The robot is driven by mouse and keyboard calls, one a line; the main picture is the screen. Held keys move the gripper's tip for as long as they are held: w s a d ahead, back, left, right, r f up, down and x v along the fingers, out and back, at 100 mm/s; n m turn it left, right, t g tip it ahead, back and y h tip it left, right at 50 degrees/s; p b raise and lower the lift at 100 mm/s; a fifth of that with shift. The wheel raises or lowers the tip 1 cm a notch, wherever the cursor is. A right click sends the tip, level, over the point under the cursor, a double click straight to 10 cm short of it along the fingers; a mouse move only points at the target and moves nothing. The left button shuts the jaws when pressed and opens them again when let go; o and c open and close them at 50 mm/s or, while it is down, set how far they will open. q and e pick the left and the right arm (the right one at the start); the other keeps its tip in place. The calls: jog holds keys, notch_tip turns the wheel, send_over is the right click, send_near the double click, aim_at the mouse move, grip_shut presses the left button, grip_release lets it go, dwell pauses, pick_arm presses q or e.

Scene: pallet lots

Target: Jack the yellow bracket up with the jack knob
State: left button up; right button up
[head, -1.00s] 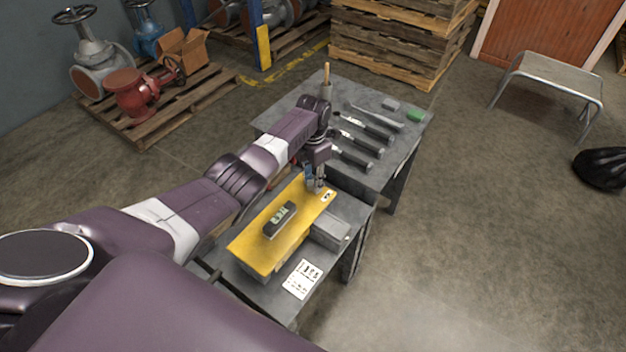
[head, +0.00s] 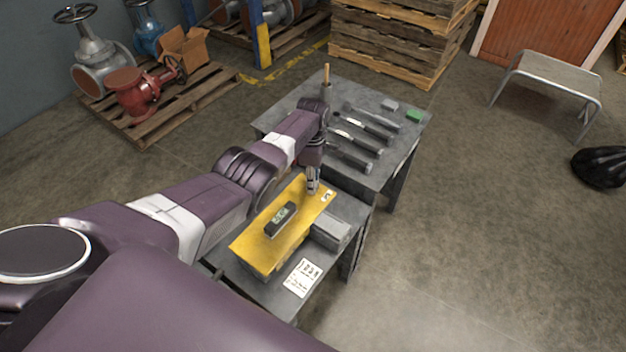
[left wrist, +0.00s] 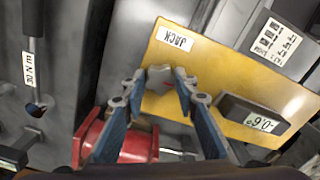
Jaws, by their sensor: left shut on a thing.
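The yellow bracket (head: 262,251) is a long flat plate on the near grey bench. It also shows in the left wrist view (left wrist: 205,62) with a white JACK label (left wrist: 174,38). A black digital level (head: 281,219) lies on the plate; its display (left wrist: 262,122) appears to read about 0.6°, its sign uncertain. My left gripper (head: 312,189) points down at the plate's far end. The fingers hide part of the knob. My right gripper is out of view.
A grey block (head: 331,229) stands right of the plate, and a white printed card (head: 302,278) lies in front. A red flanged part (left wrist: 118,143) sits below the bracket. Several dark-handled tools (head: 362,139) lie on the far bench.

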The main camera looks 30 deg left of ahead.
pick_arm(q)
jog(key=m, duration=0.6)
jog(key=shift+s, duration=0.1)
jog(key=m, duration=0.6)
jog(key=shift+m, duration=0.4)
jog(key=m, duration=1.2)
jog(key=shift+s+f+m, duration=0.1)
jog(key=shift+s+m, duration=0.05)
jog(key=shift+m, duration=0.15)
jog(key=m, duration=0.6)
jog(key=shift+d, duration=0.1)
jog(key=m, duration=0.6)
jog(key=shift+f+m+b, duration=0.1)
jog(key=shift+m+b, duration=0.3)
jog(key=m, duration=0.5)
jog(key=shift+b, duration=0.3)
jog(key=m+b, duration=0.1)
jog(key=m, duration=0.5)
jog(key=shift+m, duration=0.3)
